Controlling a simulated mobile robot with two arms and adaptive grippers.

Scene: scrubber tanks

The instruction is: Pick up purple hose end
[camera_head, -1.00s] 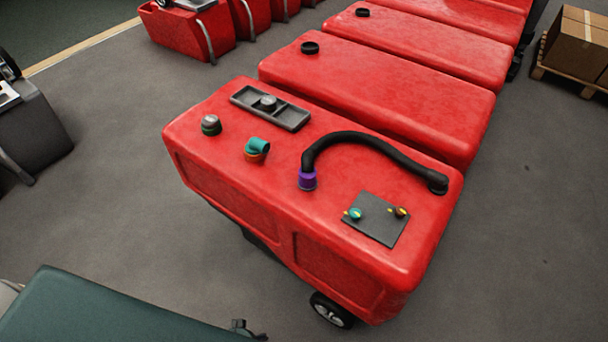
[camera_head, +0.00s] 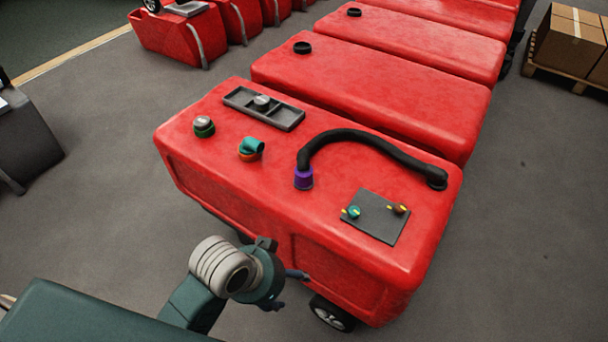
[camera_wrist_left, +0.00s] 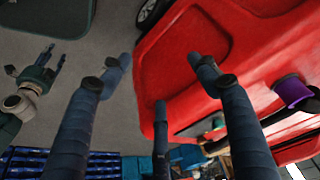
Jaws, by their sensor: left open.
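The purple hose end (camera_head: 303,177) is the near end of a black curved hose (camera_head: 370,140) on top of the nearest red tank (camera_head: 230,160). It stands upright on the tank top, and the hose's other end meets the tank at the right. The purple end also shows at the right edge of the left wrist view (camera_wrist_left: 293,92). My left gripper (camera_head: 287,290) is open and empty in front of the tank's near side, lower than the hose end and apart from it. Its spread fingers show in the left wrist view (camera_wrist_left: 160,70). Another gripper (camera_wrist_left: 55,58), seemingly my right, is small at left there.
The tank top also holds a grey tray (camera_head: 285,117), a green-ringed cap (camera_head: 203,126), a teal elbow (camera_head: 252,147) and a dark panel with two small valves (camera_head: 372,218). More red tanks (camera_head: 370,90) stand behind. Open grey floor (camera_head: 110,190) lies to the left.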

